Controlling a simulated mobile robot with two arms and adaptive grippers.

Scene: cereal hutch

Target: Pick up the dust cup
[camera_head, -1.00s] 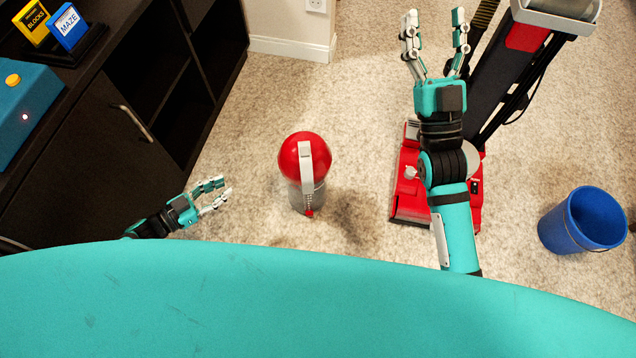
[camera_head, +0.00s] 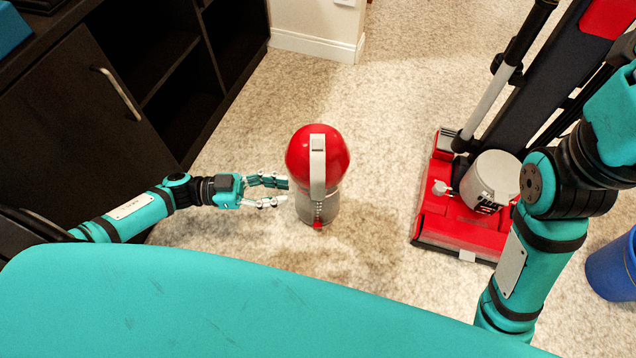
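The dust cup (camera_head: 318,168) stands upright on the carpet in the middle of the head view. It has a red domed top, a light grey handle strip down its front and a grey clear lower body. My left gripper (camera_head: 286,190) is at its left side, fingers pointing right at the cup. The fingers are apart, with the tips close to the cup's left edge; I cannot tell whether they touch it. My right arm rises at the right side, and its gripper is outside the picture.
A red and black upright vacuum (camera_head: 465,215) stands right of the cup. A dark cabinet (camera_head: 75,120) with open shelves fills the left. Carpet behind the cup is clear.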

